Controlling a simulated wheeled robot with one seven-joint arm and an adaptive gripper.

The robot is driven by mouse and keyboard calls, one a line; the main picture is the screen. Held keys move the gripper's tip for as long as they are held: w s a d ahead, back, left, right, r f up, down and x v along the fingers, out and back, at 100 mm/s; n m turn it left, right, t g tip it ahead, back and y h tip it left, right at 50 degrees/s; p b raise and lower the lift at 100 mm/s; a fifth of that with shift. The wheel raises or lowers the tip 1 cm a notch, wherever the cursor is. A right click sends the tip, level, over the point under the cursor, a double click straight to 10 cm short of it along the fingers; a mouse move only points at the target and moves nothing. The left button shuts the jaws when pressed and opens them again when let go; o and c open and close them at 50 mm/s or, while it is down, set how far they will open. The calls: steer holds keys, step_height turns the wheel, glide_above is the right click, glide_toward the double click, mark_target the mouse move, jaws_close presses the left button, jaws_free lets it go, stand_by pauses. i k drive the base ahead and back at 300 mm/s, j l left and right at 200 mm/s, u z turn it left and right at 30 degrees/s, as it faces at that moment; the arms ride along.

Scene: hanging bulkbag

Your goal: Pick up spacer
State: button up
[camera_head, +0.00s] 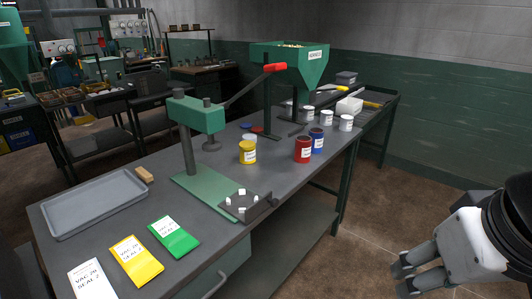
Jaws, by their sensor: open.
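No thing in view is labelled as a spacer, so I cannot tell for sure which it is. A small tan block (144,174) lies on the workbench (200,246) by the right corner of the grey tray. Several small white pieces (241,202) sit on a dark square plate (262,206) at the bench's front edge. My gripper (403,279) is at the lower right, over the floor, well apart from the bench and everything on it. It is open, and nothing shows between its fingers.
A green lever press (196,112) with a red-tipped handle stands mid-bench. A green hopper (298,62) stands behind it. Yellow (247,152), red (303,150) and blue (317,140) jars stand near the right edge. Green, yellow and white packets lie in front. Brown floor is free right of the bench.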

mark_target(249, 136)
steer(key=u, duration=0.35)
steer(key=i+l+u, duration=0.25)
steer(key=u, duration=0.2)
steer(key=i+l+u, duration=0.25)
steer(key=l+u, duration=0.2)
steer(key=i+l+u, duration=0.1)
steer(key=l, duration=0.3)
steer(key=i+l, duration=0.2)
steer(key=l, duration=0.2)
steer(key=i+l+u, duration=0.15)
steer(key=l, duration=0.25)
steer(key=i+l, duration=0.1)
steer(key=l, duration=0.35)
steer(key=i+l+u, duration=0.15)
steer(key=l, duration=0.25)
steer(key=l+u, duration=0.1)
steer(key=l, duration=0.35)
steer(key=i+l, duration=0.1)
steer(key=l, duration=0.55)
steer(key=i+l, duration=0.15)
steer(key=l, duration=0.15)
